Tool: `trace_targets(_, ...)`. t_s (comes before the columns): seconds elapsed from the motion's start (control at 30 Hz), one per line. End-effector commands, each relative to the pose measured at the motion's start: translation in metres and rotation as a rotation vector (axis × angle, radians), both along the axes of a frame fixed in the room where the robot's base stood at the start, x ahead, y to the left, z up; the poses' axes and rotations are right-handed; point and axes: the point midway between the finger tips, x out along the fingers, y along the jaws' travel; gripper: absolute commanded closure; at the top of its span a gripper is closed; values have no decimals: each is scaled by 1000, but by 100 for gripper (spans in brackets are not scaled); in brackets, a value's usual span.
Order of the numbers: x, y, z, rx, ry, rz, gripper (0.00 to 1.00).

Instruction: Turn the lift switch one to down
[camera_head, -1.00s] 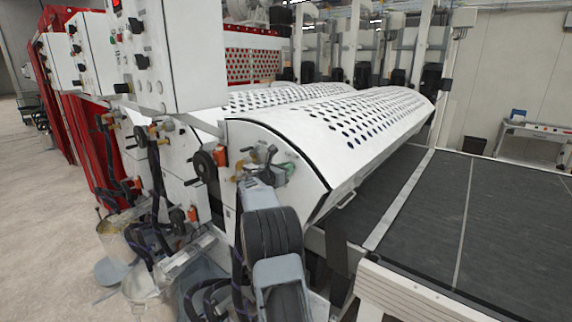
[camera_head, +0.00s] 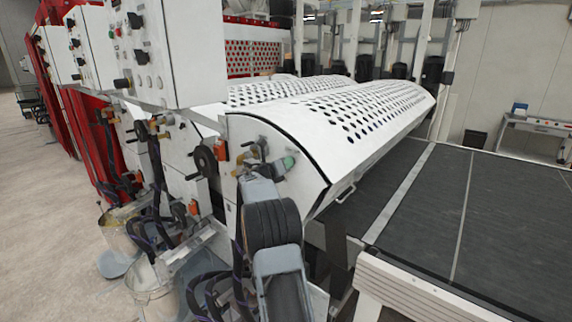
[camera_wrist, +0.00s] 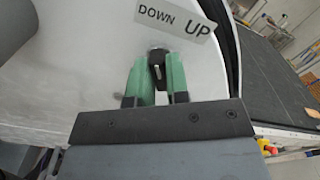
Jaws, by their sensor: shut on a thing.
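The lift switch (camera_wrist: 157,57) is a small dark knob on the white machine side panel (camera_wrist: 80,75) in the wrist view. A label (camera_wrist: 175,18) reading DOWN on the left and UP on the right is above it. My gripper (camera_wrist: 157,76) has two green fingers, one on each side of the knob, shut on it. The fingers cover part of the knob, and I cannot tell which word it points to. In the head view, my gripper is at the end panel of the white perforated cover (camera_head: 340,120); the knob itself is hard to make out there.
A control box (camera_head: 160,60) with knobs and buttons is at the upper left. A black handwheel (camera_head: 206,161) is left of my gripper. Hoses and buckets (camera_head: 150,290) stand below left. A dark conveyor (camera_head: 500,220) fills the right. Open floor is at far left.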

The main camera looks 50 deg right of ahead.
Motion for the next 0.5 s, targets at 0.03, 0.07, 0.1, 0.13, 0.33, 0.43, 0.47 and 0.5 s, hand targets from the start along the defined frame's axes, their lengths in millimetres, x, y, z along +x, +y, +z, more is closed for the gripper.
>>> trace_targets(0.03, 0, 0, 0, -1, 5, 1, 100)
trace_targets(0.07, 0, 0, 0, -1, 6, 1, 100)
trace_targets(0.1, 0, 0, 0, -1, 7, 1, 100)
trace_targets(0.13, 0, 0, 0, -1, 7, 1, 100)
trace_targets(0.33, 0, 0, 0, -1, 7, 1, 100)
trace_targets(0.43, 0, 0, 0, -1, 7, 1, 78)
trace_targets(0.47, 0, 0, 0, -1, 6, 1, 75)
trace_targets(0.5, 0, 0, 0, -1, 6, 1, 72)
